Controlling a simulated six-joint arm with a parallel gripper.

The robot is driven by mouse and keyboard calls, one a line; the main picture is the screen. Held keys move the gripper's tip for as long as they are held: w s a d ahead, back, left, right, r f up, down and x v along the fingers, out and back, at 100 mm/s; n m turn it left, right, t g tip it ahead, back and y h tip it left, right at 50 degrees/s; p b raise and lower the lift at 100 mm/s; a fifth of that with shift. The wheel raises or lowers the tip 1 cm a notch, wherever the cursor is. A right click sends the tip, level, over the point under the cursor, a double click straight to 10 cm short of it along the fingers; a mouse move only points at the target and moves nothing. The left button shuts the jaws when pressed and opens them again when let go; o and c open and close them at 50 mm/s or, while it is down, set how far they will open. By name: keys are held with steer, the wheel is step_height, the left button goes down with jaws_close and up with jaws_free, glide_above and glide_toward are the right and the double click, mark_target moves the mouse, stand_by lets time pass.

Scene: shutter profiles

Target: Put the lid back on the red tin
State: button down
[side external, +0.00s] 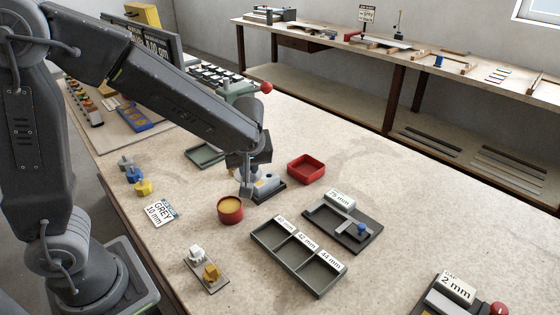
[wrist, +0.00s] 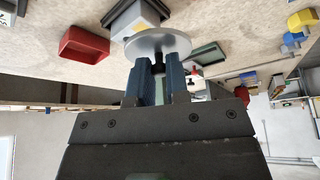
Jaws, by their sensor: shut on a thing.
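The red tin (side external: 230,209) stands open on the table in the side view, with yellow contents showing. My gripper (side external: 248,188) is a little behind and right of the tin, just above the table. In the wrist view my gripper (wrist: 159,68) has its blue fingers closed on the middle of a round silver-grey lid (wrist: 158,44), which lies flat across the fingertips. The grip point is partly hidden by the fingers. The lid is apart from the tin in the side view. I cannot make out the tin in the wrist view.
A grey block on a dark base (side external: 268,186) is close beside my gripper. A red tray (side external: 307,169) is to its right. A three-part labelled tray (side external: 298,257) and a 75 mm gauge (side external: 345,222) lie in front.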

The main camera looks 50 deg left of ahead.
steer(key=shift+m, duration=0.3)
steer(key=shift+s+a+f, duration=0.25)
steer(key=shift+s+f, duration=0.65)
steer(key=shift+f, duration=0.2)
steer(key=shift+s+a+f, duration=0.25)
steer(key=shift+s+f, duration=0.6)
steer(key=shift+f, duration=0.2)
steer(key=shift+s+a+f, duration=0.25)
steer(key=shift+s+f, duration=0.65)
steer(key=shift+f, duration=0.2)
steer(key=shift+f, duration=0.2)
steer(key=c, duration=0.5)
jaws_free()
steer(key=shift+c, duration=0.2)
step_height(320, 180, up, 7)
stand_by(0.7)
steer(key=shift+c, duration=0.3)
